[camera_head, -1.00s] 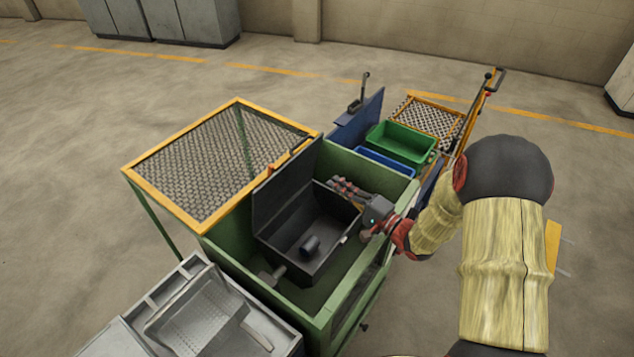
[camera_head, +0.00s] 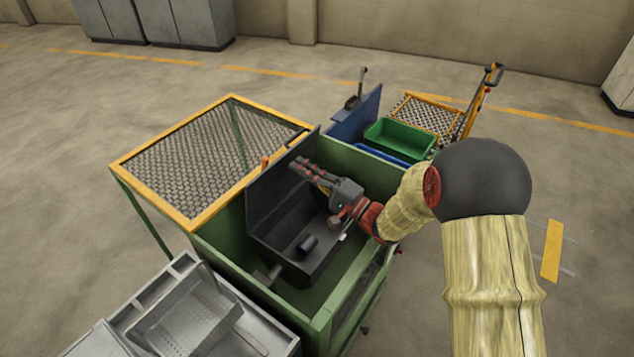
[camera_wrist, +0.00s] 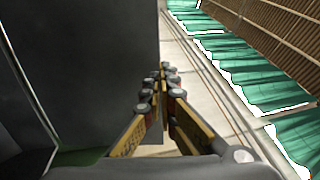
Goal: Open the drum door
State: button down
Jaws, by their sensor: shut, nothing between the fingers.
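A dark grey open box (camera_head: 320,262), which looks like the drum, sits inside the green cabinet (camera_head: 215,258). A dark flat panel (camera_head: 268,195), apparently its door, stands raised along the box's left side. A small dark cylinder (camera_head: 307,244) lies in the box. My gripper (camera_head: 303,167) is shut and empty, above the box, its fingertips pointing toward the upper part of the raised panel. In the wrist view my closed fingers (camera_wrist: 163,82) are beside a large dark surface (camera_wrist: 100,60), probably that panel. I cannot tell if they touch it.
A yellow-framed mesh cover (camera_head: 205,160) stands open left of the cabinet. A grey tray unit (camera_head: 190,310) is at the front left. A green bin (camera_head: 398,139) and a yellow-handled cart (camera_head: 470,110) stand behind.

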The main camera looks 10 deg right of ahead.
aim_at(283, 155)
jog(key=shift+b+x, duration=0.3)
jog(key=shift+x, duration=1.05)
jog(key=w+a+p, duration=0.1)
jog(key=p, duration=0.2)
jog(key=w+a+r+g+h+p, duration=0.1)
jog(key=p, duration=0.2)
jog(key=shift+w+a+r+p, duration=0.2)
jog(key=shift+a+p, duration=0.05)
jog(key=shift+p, duration=0.1)
jog(key=shift+w+a+f+g+h+p, duration=0.15)
jog(key=shift+w+a+g+h+p, duration=0.05)
jog(key=shift+g+h+p, duration=0.1)
jog(key=shift+f, duration=0.1)
